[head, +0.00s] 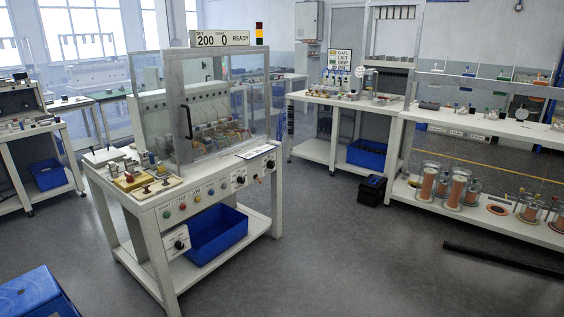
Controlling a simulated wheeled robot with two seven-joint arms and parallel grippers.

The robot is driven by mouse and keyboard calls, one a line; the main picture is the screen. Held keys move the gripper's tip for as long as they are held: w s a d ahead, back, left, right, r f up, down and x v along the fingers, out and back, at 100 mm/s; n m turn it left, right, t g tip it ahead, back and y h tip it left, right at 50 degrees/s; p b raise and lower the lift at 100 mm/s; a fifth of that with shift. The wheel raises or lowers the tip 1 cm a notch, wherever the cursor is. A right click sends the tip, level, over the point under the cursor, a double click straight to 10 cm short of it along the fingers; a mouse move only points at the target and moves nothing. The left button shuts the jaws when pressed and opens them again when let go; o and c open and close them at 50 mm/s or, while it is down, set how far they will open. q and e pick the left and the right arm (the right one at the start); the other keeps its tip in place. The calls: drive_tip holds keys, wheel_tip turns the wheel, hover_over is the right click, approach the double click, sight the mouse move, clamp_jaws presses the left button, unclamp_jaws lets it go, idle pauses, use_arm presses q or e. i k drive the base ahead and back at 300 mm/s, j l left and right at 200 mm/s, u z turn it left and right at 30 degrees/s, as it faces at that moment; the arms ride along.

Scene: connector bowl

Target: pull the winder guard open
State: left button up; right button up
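The winder guard (236,98) is a clear box with pale frame edges on top of a white bench (154,212). Its front corner carries a dark vertical handle (187,122). The guard looks closed over the winder parts (220,132) inside, which show through the panels. A display reading 200, 0 and READY (222,39) stands on top, with a stack light (259,33) beside it. Neither of my grippers is in view.
A blue bin (217,236) sits on the bench's lower shelf. A blue object (36,294) stands at the lower left. A black case (372,189) and a dark bar (503,259) lie on the floor. The grey floor (350,260) right of the bench is mostly clear.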

sight(182, 112)
drive_tip(key=i+u, duration=0.2)
drive_tip(key=i, duration=0.3)
drive_tip(key=i+l+u, duration=0.1)
drive_tip(key=i+u, duration=0.15)
drive_tip(key=i, duration=0.2)
drive_tip(key=i+l+u, duration=0.2)
drive_tip(key=i, duration=0.25)
